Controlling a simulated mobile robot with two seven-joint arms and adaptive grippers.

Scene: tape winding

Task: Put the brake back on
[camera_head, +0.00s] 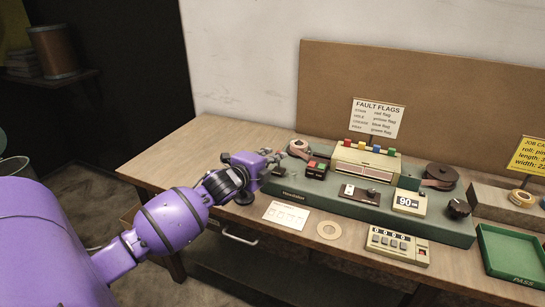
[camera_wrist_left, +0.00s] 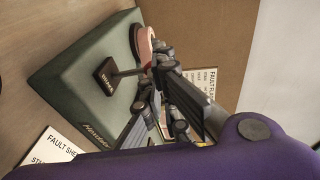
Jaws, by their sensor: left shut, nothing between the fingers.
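The brake is a small black labelled plate (camera_wrist_left: 107,73) with a thin bar, on the left end of the green winding machine (camera_wrist_left: 70,105) in the left wrist view. The bar runs toward my left gripper (camera_wrist_left: 158,82); whether they touch I cannot tell. In the head view my left gripper (camera_head: 273,159) is over the left end of the machine (camera_head: 350,205) and hides the brake. Its fingers are shut with nothing between them. A tape roll (camera_head: 299,147) sits just behind it, at the left end. My right gripper is not in view.
A green tray (camera_head: 512,256) stands at right. The table's left part is clear.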

